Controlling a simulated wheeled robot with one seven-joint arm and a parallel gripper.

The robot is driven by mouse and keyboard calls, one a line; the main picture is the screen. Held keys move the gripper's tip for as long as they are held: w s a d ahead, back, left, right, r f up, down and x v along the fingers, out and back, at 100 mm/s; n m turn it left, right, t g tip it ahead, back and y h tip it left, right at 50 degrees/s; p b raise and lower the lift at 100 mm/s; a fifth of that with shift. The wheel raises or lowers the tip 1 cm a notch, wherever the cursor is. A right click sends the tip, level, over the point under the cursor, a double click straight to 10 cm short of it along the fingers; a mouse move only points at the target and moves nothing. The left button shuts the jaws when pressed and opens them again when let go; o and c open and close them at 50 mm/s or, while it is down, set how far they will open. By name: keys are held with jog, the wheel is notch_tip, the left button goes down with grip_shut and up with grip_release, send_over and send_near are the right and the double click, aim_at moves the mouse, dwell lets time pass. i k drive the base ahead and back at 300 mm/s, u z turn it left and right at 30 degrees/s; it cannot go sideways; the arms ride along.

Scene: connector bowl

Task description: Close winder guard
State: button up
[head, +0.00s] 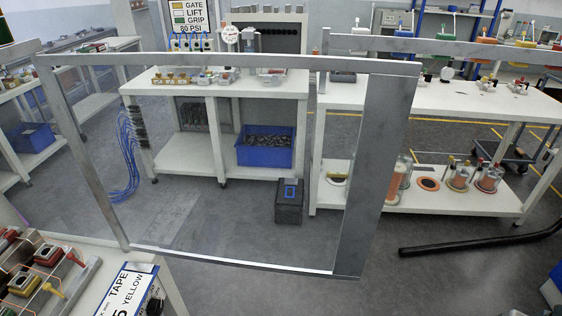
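The winder guard (378,160) is a clear panel in a grey metal frame, standing across the left and middle of the head view. Its top rail runs from the upper left to the right, and a wide flat upright forms its right side. Its lower edge hangs in front of the floor. I see the benches through the panel. I cannot tell from this view alone how far it stands open. My gripper is not in view.
Grey rails (460,52) cross the upper right. A bench with a "TAPE 5 YELLOW" sign (128,290) and coloured parts stands at the lower left. Behind are white benches (230,88), a blue bin (265,158) and a black box (289,203). A black bar (480,243) crosses the lower right.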

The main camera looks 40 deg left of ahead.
aim_at(391, 88)
jog(key=u, duration=0.05)
jog(key=i, duration=2.85)
jog(key=u, duration=4.4)
jog(key=k, duration=0.45)
jog(key=u, duration=0.4)
jog(key=i, duration=0.4)
jog(key=u, duration=0.35)
